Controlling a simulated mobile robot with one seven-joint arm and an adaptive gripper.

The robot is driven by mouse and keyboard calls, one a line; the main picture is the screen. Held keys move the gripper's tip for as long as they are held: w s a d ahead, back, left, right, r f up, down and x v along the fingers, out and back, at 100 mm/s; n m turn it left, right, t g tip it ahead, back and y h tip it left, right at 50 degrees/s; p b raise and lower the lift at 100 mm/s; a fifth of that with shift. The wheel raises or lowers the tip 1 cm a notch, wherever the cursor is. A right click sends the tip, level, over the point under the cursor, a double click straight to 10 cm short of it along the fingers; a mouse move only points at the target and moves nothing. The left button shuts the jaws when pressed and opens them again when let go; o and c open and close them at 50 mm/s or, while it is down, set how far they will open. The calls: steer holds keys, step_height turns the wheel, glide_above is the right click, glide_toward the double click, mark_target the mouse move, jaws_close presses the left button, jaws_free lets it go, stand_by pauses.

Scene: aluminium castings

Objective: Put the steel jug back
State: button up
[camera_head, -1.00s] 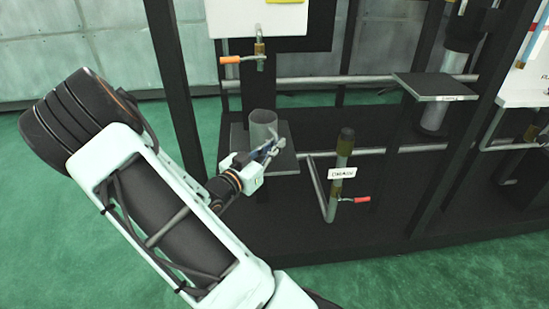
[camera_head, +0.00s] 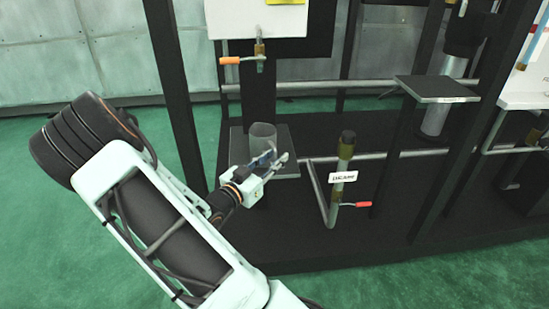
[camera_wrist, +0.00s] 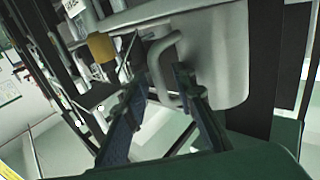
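The steel jug (camera_head: 262,135) is a plain grey cup. It appears to stand upright on the dark square shelf (camera_head: 291,165) below the orange-handled tap. In the wrist view the jug (camera_wrist: 222,60) fills the upper right, with its curved handle (camera_wrist: 158,72) toward the left. My gripper (camera_head: 272,160) is at the jug's near side, low by the shelf. In the wrist view its two blue fingers stand apart, with the handle between or just beyond their tips. I see no finger pressed on the handle. The jug's base is partly hidden in the head view.
The orange-handled tap (camera_head: 230,61) hangs above the jug. To the right stand a drain pipe (camera_head: 343,155) with a red lever and another dark shelf (camera_head: 437,88). Dark frame posts (camera_head: 178,95) flank the jug's shelf. Green floor is open in front.

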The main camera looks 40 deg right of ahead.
steer(key=shift+r, duration=0.1)
steer(key=p+v, duration=0.2)
steer(key=v, duration=1)
